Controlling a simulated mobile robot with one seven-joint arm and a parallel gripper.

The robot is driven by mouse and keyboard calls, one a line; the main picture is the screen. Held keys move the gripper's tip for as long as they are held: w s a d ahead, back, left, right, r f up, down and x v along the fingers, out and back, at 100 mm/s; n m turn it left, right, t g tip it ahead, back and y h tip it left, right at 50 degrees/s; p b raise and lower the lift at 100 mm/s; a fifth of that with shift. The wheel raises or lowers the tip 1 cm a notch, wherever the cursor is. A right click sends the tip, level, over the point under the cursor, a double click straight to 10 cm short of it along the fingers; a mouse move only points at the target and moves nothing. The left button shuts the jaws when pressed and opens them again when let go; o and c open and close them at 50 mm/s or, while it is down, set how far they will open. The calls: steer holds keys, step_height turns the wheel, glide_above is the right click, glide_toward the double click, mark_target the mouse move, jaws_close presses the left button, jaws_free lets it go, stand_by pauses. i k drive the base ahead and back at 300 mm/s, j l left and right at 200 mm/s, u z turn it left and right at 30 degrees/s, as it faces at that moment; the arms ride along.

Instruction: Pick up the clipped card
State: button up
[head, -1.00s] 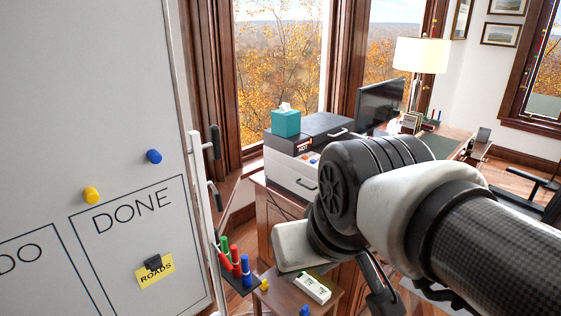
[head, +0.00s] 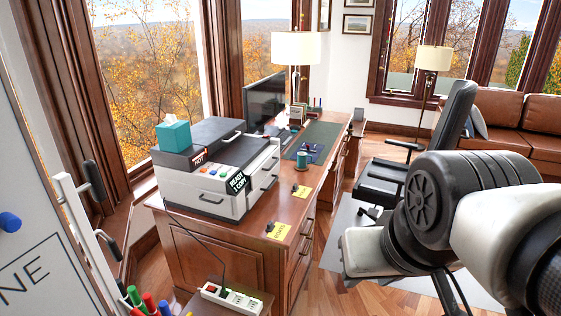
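Two yellow cards with small dark clips lie flat near the front edge of the wooden desk. The nearer clipped card (head: 279,231) is close to the near corner. The other clipped card (head: 301,191) lies farther back. Their writing is too small to read. My arm reaches in from the right, over the floor and right of the desk, apart from both cards. My gripper's fingertips cannot be made out behind and below the arm links, so I cannot tell if it is open or shut.
A white printer (head: 215,180) with a teal tissue box (head: 174,135) stands on the desk (head: 215,234). A blue-green mug (head: 301,160) is behind the cards. A power strip (head: 232,297) is below. The whiteboard (head: 40,240) edges the left, and an office chair (head: 390,180) the right.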

mark_target(303, 192)
steer(key=u, duration=2.5)
steer(key=z, duration=2.45)
steer(key=i+u, duration=0.1)
steer(key=u, duration=0.3)
steer(key=i+l+u, duration=0.1)
steer(key=u, duration=0.3)
steer(key=l+u, duration=0.2)
steer(key=u, duration=0.25)
steer(key=i+l+u, duration=0.2)
steer(key=l, duration=0.15)
steer(key=l+u, duration=0.2)
steer(key=l, duration=0.15)
steer(key=i+l+u, duration=0.2)
steer(key=l, duration=0.15)
steer(key=l+u, duration=0.3)
steer(key=l, duration=0.85)
